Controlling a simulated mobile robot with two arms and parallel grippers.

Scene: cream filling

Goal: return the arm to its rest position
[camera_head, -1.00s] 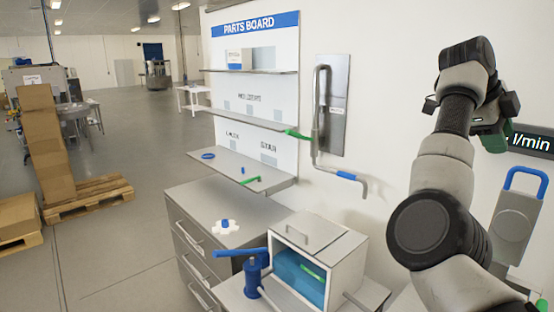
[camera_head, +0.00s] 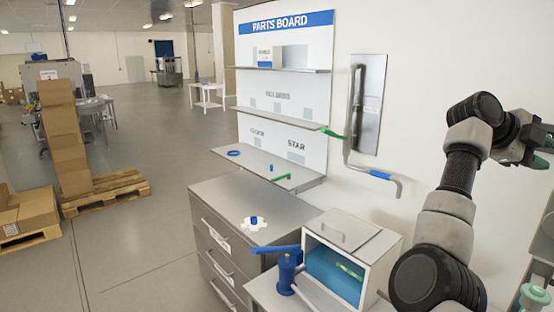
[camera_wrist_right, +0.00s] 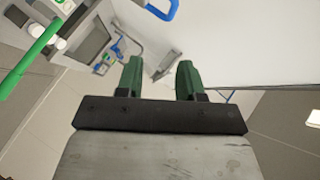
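My right arm (camera_head: 450,215) rises from the lower right of the head view, in front of the white wall. Its gripper (camera_head: 543,147) is at the right edge, partly cut off. In the right wrist view, the two green fingers (camera_wrist_right: 158,75) stand apart with nothing between them, so it is open and empty. It is clear of the shelves and cabinet in the head view. My left arm and gripper are not in view.
The parts board (camera_head: 290,25) with shelves stands at centre. A drawer cabinet (camera_head: 215,245) holds a white star-shaped piece (camera_head: 254,226). Right of it are a blue lever device (camera_head: 286,272) and an open-fronted box (camera_head: 393,262). Stacked cartons (camera_head: 62,140) stand left; the floor between is clear.

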